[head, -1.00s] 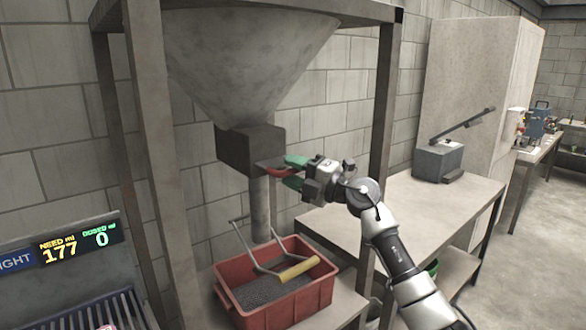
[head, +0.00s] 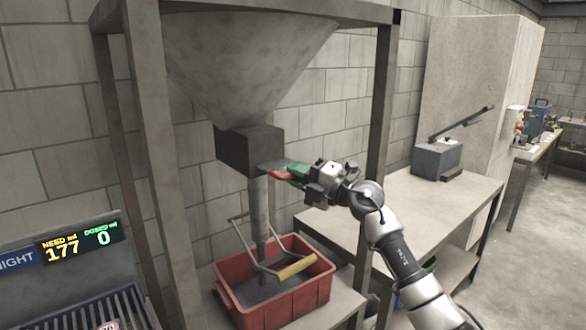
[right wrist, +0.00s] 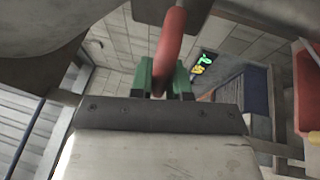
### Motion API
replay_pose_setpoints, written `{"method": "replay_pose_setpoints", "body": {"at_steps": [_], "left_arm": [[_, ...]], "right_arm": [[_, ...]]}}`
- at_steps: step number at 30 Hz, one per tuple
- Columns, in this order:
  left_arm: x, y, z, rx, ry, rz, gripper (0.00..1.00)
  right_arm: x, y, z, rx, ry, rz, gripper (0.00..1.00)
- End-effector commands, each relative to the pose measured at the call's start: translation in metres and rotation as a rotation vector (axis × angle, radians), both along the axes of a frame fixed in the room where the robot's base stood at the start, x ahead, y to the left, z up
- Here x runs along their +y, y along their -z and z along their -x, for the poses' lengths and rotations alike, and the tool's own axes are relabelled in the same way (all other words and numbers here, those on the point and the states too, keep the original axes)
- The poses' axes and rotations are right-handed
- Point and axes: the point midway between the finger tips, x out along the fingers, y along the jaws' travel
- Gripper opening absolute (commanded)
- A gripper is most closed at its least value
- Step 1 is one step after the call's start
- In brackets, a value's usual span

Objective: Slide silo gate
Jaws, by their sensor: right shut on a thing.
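The silo (head: 250,50) is a grey cone that narrows to a dark square outlet block (head: 248,150) inside a metal frame. A flat gate plate (head: 270,166) with a red handle (head: 281,175) sticks out from the right side of the block. My right gripper (head: 293,174), with green fingers, is shut on the red handle; the handle also shows between the fingers in the right wrist view (right wrist: 170,45). Below the block, a grey column (head: 258,205) that narrows and darkens like falling grain reaches into the red crate (head: 285,306). My left gripper is not in view.
The crate holds dark grains and a metal bail with a yellow grip (head: 297,267). A display (head: 82,243) at the left reads need 177, dosed 0. A frame post (head: 382,140) stands behind my right arm. A bench (head: 440,205) stands to the right.

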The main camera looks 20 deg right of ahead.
Motion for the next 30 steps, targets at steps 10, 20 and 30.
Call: {"method": "replay_pose_setpoints", "body": {"at_steps": [10, 20, 30], "left_arm": [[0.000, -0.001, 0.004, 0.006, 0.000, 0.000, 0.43], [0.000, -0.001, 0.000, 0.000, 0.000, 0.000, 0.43], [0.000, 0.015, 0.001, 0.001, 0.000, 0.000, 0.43]], "right_arm": [[0.000, 0.002, 0.001, 0.002, -0.001, 0.001, 0.30], [0.000, 0.002, 0.001, 0.002, -0.001, 0.001, 0.41], [-0.033, 0.014, 0.034, 0.002, 0.003, 0.005, 0.41]]}}
